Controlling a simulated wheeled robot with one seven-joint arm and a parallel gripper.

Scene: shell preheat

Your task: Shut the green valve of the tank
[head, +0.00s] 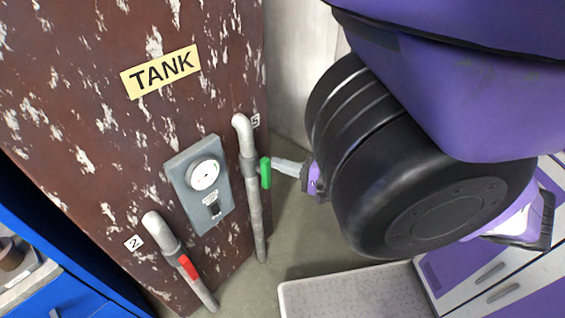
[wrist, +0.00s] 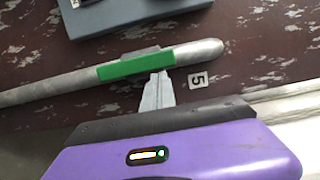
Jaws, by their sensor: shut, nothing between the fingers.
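The green valve handle (head: 265,173) is on the grey pipe labelled 5, on the front of the rusty brown tank (head: 95,120). The handle lies lengthwise along its pipe, and this also shows in the wrist view (wrist: 150,62). My gripper (head: 280,166) is shut and empty, just right of the green handle in the head view. In the wrist view the shut fingertips (wrist: 160,76) meet the handle's lower edge in the picture, near its right part. I cannot tell whether they touch it.
A red valve handle (head: 188,267) is on the pipe labelled 2, lower left. A gauge panel (head: 200,183) sits between the two pipes. A blue cabinet (head: 75,295) stands at the left, a pale tray (head: 350,292) at the bottom. My arm covers much of the right.

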